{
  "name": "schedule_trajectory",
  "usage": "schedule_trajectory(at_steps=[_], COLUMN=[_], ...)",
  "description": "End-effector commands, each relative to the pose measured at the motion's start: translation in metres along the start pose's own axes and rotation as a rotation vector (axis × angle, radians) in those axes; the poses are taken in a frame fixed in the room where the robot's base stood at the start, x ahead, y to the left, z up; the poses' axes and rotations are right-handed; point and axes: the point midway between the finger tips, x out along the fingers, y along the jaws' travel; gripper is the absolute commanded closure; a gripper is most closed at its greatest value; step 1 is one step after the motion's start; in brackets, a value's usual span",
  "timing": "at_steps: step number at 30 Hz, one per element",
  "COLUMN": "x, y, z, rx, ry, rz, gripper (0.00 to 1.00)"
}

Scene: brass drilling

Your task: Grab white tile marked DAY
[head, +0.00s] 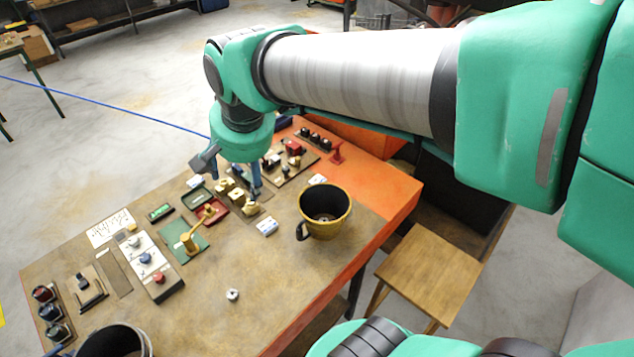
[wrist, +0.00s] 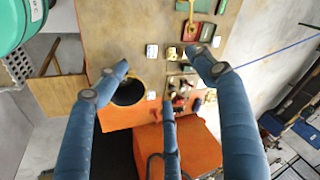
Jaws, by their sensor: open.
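Several small white tiles lie on the workbench, and their lettering is too small for me to tell which one says DAY. One white tile (head: 267,226) lies left of the yellow mug; it also shows in the wrist view (wrist: 151,51). Another white tile (head: 318,179) lies behind the mug and shows in the wrist view (wrist: 151,95). A third pale tile (head: 195,181) lies left of my gripper. My gripper (head: 256,188) is open and empty, its blue fingers pointing down above the brass parts.
A yellow mug (head: 325,211) with dark inside stands close right of my gripper. Brass parts (head: 237,198), a green mat (head: 183,241) and a red tray (head: 211,211) crowd the left. A small white knob (head: 232,294) lies in front. The bench's front middle is mostly clear.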

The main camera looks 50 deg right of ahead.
Motion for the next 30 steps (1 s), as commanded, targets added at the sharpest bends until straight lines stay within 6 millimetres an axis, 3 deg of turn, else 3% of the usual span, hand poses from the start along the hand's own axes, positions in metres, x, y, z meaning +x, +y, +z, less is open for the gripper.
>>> schedule_trajectory(at_steps=[3,14,23,30], x=[0.017,0.083,0.153,0.219], y=[0.003,0.029,0.077,0.131], z=[-0.035,-0.132,-0.202,-0.245], rx=[0.185,0.757,1.234,1.616], ry=[-0.019,-0.044,-0.039,-0.018], rz=[0.034,0.134,0.227,0.308], gripper=[0.31,0.31,0.31,0.31])
